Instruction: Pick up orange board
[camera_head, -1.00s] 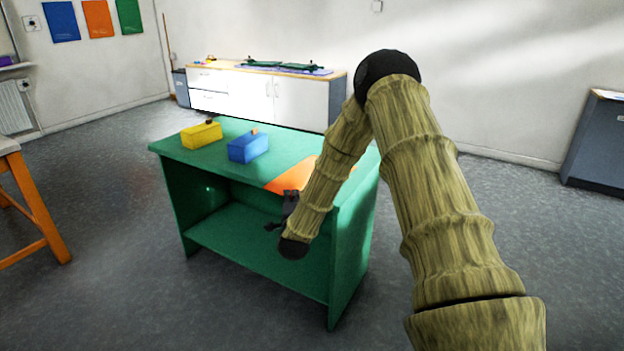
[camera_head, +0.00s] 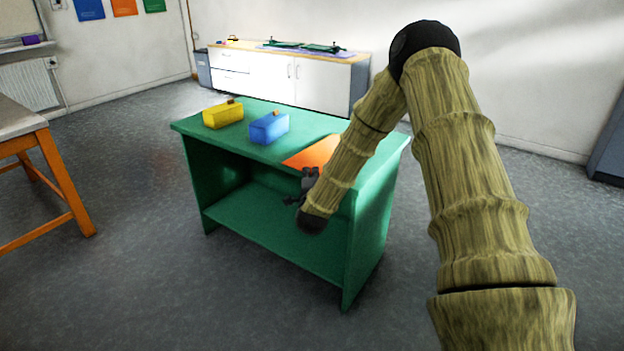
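The orange board (camera_head: 312,152) lies flat on the top of the green table (camera_head: 200,135), near its front edge toward the right end. My arm hides the right part of the board. My gripper (camera_head: 298,194) is a small dark shape in front of the table's front edge, close to the board's near edge and seemingly lower in the picture. I cannot make out its fingers well enough to tell whether it is open or shut. I see nothing held in it.
A yellow box (camera_head: 223,115) and a blue box (camera_head: 269,127) stand on the table left of the board. The table has an open lower shelf (camera_head: 270,232). A white cabinet (camera_head: 270,76) stands behind. A wooden-legged table (camera_head: 50,165) is at the left.

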